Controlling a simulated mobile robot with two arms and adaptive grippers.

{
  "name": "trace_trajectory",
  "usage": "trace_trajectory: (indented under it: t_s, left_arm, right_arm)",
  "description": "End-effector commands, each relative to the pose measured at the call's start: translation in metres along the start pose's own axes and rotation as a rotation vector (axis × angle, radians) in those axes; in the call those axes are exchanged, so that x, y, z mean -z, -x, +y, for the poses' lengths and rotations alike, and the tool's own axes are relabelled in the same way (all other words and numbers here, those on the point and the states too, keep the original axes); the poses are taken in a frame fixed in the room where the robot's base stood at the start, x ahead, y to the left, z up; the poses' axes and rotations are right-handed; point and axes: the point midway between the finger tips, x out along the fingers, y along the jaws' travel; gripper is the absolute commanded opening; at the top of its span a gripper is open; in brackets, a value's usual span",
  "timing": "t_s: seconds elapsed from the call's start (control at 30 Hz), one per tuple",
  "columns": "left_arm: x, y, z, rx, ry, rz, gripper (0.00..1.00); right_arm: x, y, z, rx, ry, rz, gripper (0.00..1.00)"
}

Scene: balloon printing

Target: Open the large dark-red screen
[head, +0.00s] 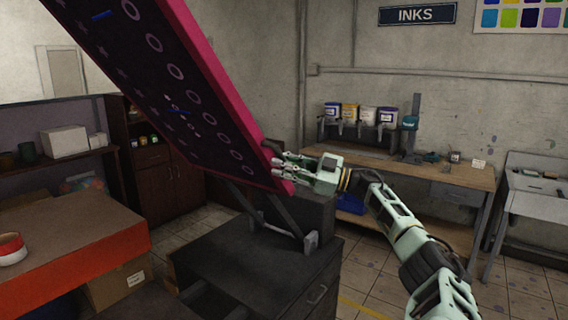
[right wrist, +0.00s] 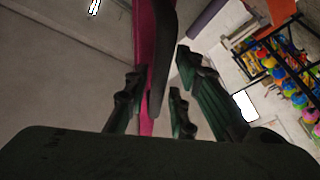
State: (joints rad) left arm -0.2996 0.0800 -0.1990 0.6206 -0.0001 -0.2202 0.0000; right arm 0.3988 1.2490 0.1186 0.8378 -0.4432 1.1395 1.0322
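The large dark-red screen (head: 218,75) is raised and steeply tilted in the head view, its dark underside with rows of printed rings facing me. Its red-pink frame runs down to a lower corner at the middle of the picture. My right gripper (head: 283,166) is at that lower right edge. In the right wrist view its fingers (right wrist: 160,100) stand apart on either side of the pink frame edge (right wrist: 143,40) and a dark curved part, with a gap visible on the right. Whether a finger touches the frame I cannot tell. My left gripper is out of view.
A dark cabinet (head: 262,268) stands under the screen with a dark support arm (head: 270,217). A wooden bench (head: 440,174) with ink containers is behind. Tiled floor is free at right.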

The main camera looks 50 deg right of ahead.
Motion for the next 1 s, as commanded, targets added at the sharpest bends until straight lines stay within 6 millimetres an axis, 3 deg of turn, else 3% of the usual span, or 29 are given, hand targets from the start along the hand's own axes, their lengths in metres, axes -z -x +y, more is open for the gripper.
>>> trace_trajectory:
  t_s: [0.47, 1.0]
  left_arm:
    - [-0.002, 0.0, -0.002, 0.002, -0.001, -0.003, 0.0]
    - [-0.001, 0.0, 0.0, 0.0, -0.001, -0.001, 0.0]
  right_arm:
    - [0.001, 0.005, 0.001, -0.001, 0.004, 0.001, 0.3]
    - [0.0, 0.063, 0.0, 0.001, 0.002, -0.002, 0.3]
